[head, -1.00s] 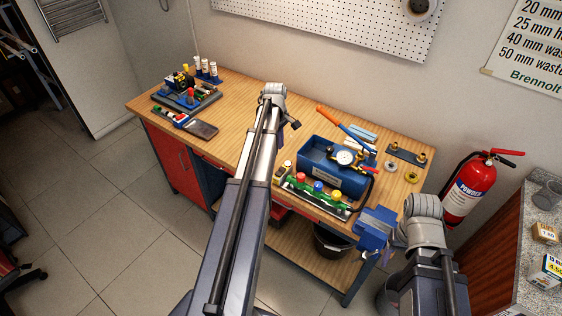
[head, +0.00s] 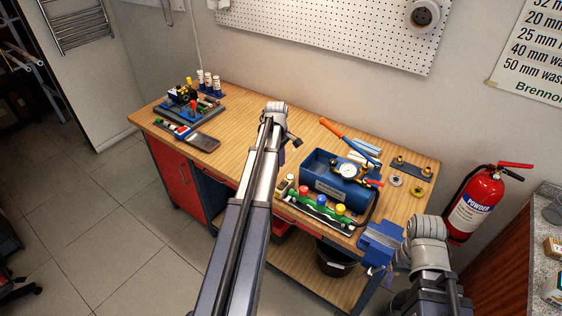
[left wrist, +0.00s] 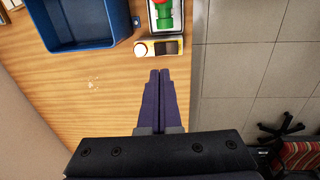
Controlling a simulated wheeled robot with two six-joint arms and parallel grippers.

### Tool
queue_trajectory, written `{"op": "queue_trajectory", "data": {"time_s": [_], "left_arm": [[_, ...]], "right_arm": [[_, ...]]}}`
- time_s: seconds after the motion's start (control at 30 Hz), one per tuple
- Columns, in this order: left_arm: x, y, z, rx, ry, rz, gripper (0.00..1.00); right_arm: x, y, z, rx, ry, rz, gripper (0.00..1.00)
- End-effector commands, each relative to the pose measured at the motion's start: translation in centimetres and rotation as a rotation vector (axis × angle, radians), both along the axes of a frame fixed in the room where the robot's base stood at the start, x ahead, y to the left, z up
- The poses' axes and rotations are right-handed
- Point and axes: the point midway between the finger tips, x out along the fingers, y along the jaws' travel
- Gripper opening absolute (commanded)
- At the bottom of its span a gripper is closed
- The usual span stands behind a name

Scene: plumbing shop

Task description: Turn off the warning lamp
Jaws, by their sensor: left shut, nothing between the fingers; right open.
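A small yellow box (head: 284,186) with a pale round dome and a dark part, apparently the warning lamp, sits at the bench's front edge. It also shows in the left wrist view (left wrist: 158,48); I cannot tell whether the dome is lit. My left gripper (left wrist: 160,73) is shut and empty, its tips just short of the box in the picture, apparently apart from it. In the head view, my left arm covers its fingers; only a dark part (head: 293,141) shows near the wrist.
A green manifold (head: 315,208) with red, blue and yellow knobs lies beside the box. Behind it stands a blue tank (head: 322,180) with a gauge and an orange-handled lever. A blue vise (head: 380,242) is at the right front. The bench left of the tank is mostly clear.

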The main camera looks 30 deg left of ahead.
Motion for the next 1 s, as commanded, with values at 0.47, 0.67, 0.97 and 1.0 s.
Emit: {"op": "queue_trajectory", "data": {"time_s": [0.47, 0.67, 0.97, 1.0], "left_arm": [[0.9, 0.0, -7.4, 0.000, 0.000, -0.001, 0.00], [1.2, 0.0, -9.7, 0.000, 0.000, -0.001, 0.00], [1.3, -0.1, -10.3, 0.000, 0.000, 0.000, 0.00], [1.3, -0.1, -10.3, 0.000, 0.000, 0.000, 0.00]], "right_arm": [[0.0, 0.0, -7.4, -0.001, 0.000, 0.006, 0.69], [0.0, 0.0, -9.7, -0.001, 0.000, 0.005, 0.69], [0.0, 0.0, -10.3, -0.001, 0.000, 0.004, 0.69], [0.0, 0.0, -10.3, -0.001, 0.000, 0.004, 0.69]]}}
